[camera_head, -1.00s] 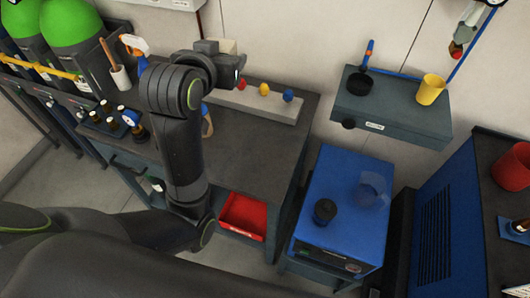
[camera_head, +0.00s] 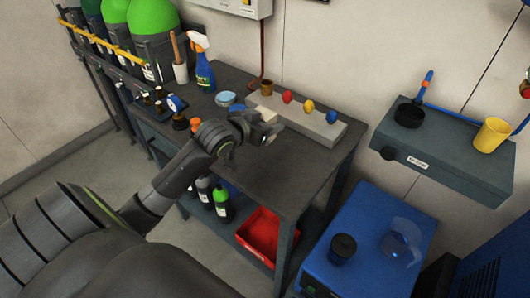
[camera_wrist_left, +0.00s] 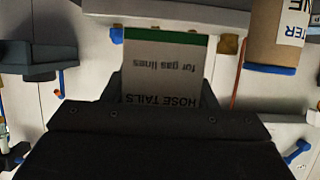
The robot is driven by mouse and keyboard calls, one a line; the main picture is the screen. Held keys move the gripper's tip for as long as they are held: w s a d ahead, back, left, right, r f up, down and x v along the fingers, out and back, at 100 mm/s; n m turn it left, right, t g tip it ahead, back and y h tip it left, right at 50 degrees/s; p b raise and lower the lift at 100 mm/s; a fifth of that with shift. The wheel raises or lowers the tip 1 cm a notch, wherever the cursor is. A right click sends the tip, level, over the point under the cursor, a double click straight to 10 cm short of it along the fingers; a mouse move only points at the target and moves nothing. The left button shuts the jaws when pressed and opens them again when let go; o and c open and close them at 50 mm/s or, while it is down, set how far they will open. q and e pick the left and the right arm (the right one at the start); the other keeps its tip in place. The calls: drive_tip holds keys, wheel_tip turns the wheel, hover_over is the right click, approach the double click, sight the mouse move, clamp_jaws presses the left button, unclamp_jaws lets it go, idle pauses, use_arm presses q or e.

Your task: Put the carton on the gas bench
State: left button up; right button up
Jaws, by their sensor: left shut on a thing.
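The carton (camera_wrist_left: 168,62) is white with a green edge and printed "HOSE TAILS for gas lines". In the left wrist view it sits between the fingers of my left gripper (camera_wrist_left: 160,92), which is shut on it. In the head view only a small pale part of the carton (camera_head: 268,115) shows beside the gripper (camera_head: 264,132). The gripper overlaps the dark top of the gas bench (camera_head: 300,170) near the block with knobs. Whether the carton touches the bench top cannot be told. My right gripper is not in view.
The block with red, yellow and blue knobs (camera_head: 318,126) lies along the bench's back. The bench's front right top is clear. A red bin (camera_head: 262,238) is below.

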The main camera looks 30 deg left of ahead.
use_arm(q)
wheel_tip(320, 180, down, 4)
drive_tip(key=shift+r, duration=0.1)
drive_tip(key=shift+f, duration=1.95)
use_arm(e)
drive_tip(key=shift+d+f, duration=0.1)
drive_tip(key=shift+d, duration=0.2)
use_arm(q)
drive_tip(key=shift+f, duration=0.1)
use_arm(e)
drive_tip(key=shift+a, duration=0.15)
use_arm(q)
drive_tip(key=o, duration=1)
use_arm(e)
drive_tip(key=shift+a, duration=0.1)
use_arm(q)
drive_tip(key=shift+s+r, duration=0.15)
drive_tip(key=shift+r, duration=0.05)
drive_tip(key=v, duration=1.1)
drive_tip(key=shift+s+r, duration=0.1)
drive_tip(key=shift+s, duration=0.3)
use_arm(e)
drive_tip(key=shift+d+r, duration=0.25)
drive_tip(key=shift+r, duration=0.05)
